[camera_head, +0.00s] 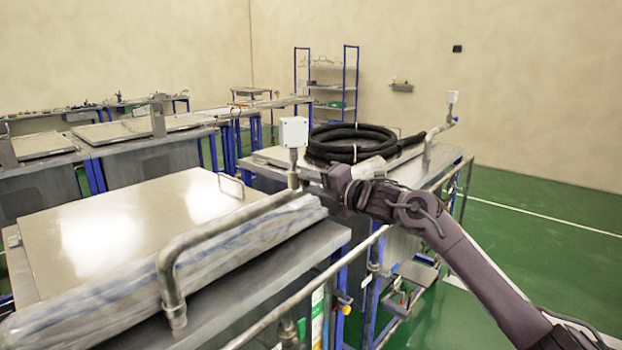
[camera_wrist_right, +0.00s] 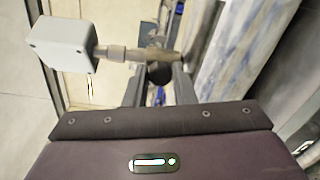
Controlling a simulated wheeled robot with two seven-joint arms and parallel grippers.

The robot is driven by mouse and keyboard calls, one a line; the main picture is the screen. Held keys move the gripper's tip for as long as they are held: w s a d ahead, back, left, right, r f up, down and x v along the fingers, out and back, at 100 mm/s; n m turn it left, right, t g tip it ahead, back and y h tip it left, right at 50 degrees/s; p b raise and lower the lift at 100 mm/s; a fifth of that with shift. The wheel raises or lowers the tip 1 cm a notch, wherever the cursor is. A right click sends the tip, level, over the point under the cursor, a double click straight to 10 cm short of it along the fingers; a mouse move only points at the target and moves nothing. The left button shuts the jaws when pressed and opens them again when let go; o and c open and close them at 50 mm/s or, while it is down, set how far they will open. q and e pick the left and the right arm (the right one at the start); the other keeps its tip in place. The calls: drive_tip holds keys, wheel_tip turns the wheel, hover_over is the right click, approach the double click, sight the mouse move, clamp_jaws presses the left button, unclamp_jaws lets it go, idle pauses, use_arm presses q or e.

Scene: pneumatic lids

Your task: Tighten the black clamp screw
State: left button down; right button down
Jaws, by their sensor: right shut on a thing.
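The black clamp screw (camera_wrist_right: 159,73) shows in the right wrist view as a small dark round knob between my two fingers. It sits at the metal joint where the stem of a grey box (camera_wrist_right: 62,42) meets a pipe. My right gripper (camera_wrist_right: 159,84) is shut on the screw. In the head view my right gripper (camera_head: 335,183) reaches in from the right, beside the white box (camera_head: 293,131) on its stem. There the screw is hidden by the gripper and clamp. My left gripper is not in view.
A bent metal pipe (camera_head: 230,228) runs over the near lid (camera_head: 120,220), along a wrapped blue-white roll (camera_head: 170,275). A black coiled hose (camera_head: 350,143) lies on the neighbouring bench behind my gripper. The green floor at right (camera_head: 550,235) is clear.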

drive_tip(key=m+p, duration=0.1)
drive_tip(key=m, duration=0.3)
drive_tip(key=shift+m+p, duration=0.3)
drive_tip(key=shift+p, duration=0.1)
drive_tip(key=shift+f, duration=0.1)
drive_tip(key=c, duration=1.2)
unclamp_jaws()
drive_tip(key=shift+s+d, duration=0.35)
drive_tip(key=shift+d, duration=0.1)
drive_tip(key=b+v, duration=0.2)
drive_tip(key=v, duration=0.4)
drive_tip(key=shift+s+d, duration=0.2)
drive_tip(key=shift+d, duration=0.1)
